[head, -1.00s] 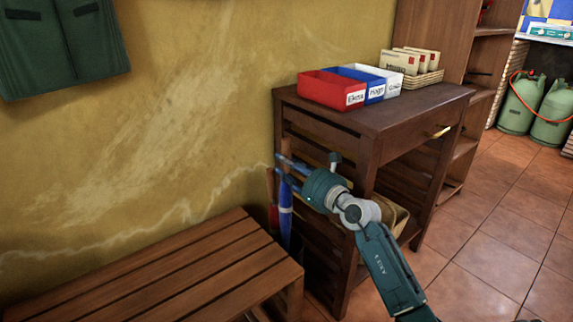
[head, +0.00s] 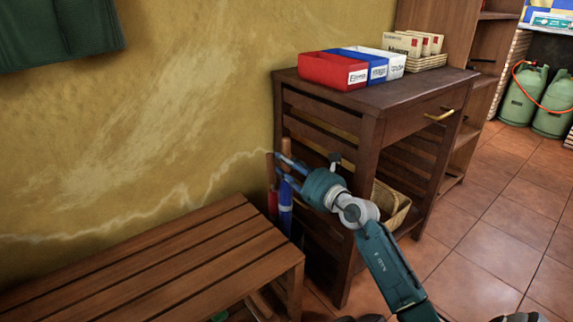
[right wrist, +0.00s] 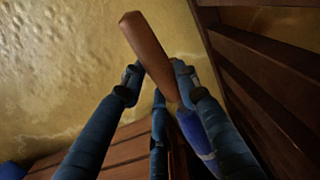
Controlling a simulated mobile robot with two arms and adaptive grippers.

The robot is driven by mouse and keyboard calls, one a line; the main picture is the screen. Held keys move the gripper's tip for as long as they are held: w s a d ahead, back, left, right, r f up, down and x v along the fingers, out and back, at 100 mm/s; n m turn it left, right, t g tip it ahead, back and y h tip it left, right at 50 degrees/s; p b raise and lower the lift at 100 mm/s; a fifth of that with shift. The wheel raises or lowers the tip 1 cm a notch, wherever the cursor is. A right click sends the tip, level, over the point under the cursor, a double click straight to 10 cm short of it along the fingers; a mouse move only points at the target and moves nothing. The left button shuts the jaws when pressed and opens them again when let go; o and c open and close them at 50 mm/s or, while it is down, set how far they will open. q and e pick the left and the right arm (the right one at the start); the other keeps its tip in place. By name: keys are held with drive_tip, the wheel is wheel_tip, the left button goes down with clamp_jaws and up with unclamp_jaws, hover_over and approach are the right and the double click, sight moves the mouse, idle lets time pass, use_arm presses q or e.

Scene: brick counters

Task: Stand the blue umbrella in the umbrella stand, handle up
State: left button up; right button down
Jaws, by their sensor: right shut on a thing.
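The blue umbrella (head: 286,212) hangs or stands about upright in the gap between the bench and the dark wooden cabinet, handle up. Its brown handle shows in the right wrist view (right wrist: 148,46), with the blue cloth below. My right gripper (head: 284,170) is shut on it near the handle, reaching in from the right. A red umbrella (head: 272,203) with a brown handle is close beside it on the left. The lower ends of both are hidden behind the bench. I cannot make out the umbrella stand. My left gripper is not in view.
The slatted bench (head: 150,262) is at the lower left, and the cabinet (head: 345,225) is close on the right. The tiled floor (head: 480,250) at right is clear.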

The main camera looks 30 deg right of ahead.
drive_tip(key=shift+r, duration=0.1)
drive_tip(key=c, duration=1.2)
unclamp_jaws()
drive_tip(key=shift+s, duration=0.15)
drive_tip(key=s, duration=0.7)
drive_tip(key=s+d, duration=0.1)
drive_tip(key=s, duration=0.3)
drive_tip(key=shift+s, duration=0.35)
drive_tip(key=shift+a, duration=0.1)
